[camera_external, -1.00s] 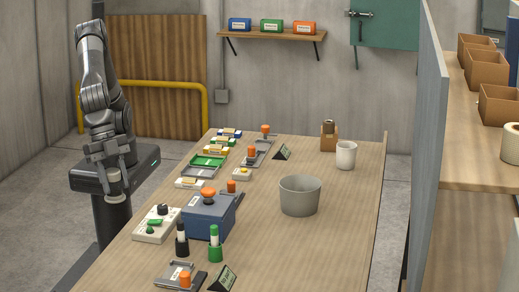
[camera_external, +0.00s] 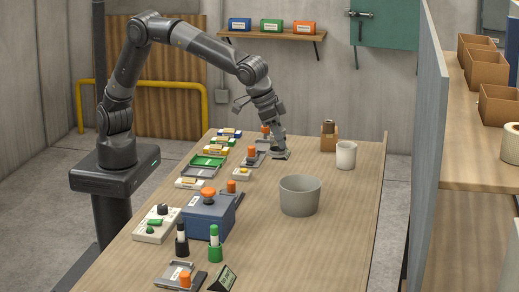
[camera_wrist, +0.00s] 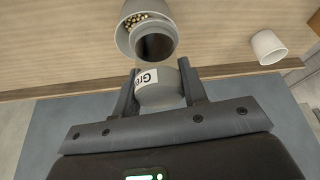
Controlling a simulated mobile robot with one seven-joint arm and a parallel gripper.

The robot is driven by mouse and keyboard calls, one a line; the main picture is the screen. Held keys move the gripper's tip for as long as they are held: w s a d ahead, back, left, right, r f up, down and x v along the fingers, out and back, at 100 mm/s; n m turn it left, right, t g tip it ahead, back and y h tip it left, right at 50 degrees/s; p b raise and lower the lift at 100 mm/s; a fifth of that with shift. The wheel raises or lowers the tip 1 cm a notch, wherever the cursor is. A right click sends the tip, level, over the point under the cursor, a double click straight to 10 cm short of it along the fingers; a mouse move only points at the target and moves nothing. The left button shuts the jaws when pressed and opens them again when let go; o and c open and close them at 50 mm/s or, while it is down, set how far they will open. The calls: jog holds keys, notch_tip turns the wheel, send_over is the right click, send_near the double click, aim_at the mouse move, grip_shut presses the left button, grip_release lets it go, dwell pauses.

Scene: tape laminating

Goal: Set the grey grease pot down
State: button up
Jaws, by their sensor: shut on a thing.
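In the wrist view my gripper (camera_wrist: 157,80) is shut on the grey grease pot (camera_wrist: 160,94), a light grey round pot with a white label reading "Gre". One finger is on each side of it.
A grey bin (camera_external: 300,196) stands nearer the camera on the table; a white cup (camera_external: 346,155) and brown holder (camera_external: 328,138) stand right. Stamps, trays and a blue box (camera_external: 208,220) line the left side. In the wrist view a grey container (camera_wrist: 122,38) holds gold beads.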

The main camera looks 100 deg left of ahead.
jog(key=w+a+n+y, duration=0.1)
jog(key=w+a+n, duration=0.15)
jog(key=a, duration=1.05)
jog(key=w+a+f, duration=0.2)
jog(key=a+f, duration=0.1)
jog(key=f, duration=0.1)
jog(key=w+a+f, duration=0.2)
jog(key=a+f, duration=0.1)
jog(key=f, duration=0.1)
jog(key=w+a+f, duration=0.2)
jog(key=a+f, duration=0.1)
jog(key=f, duration=0.1)
jog(key=shift+w+a, duration=0.35)
jog(key=shift+a, duration=0.05)
jog(key=shift+f, duration=2)
jog(key=shift+f, duration=0.1)
jog(key=o, duration=1)
jog(key=shift+o, duration=0.2)
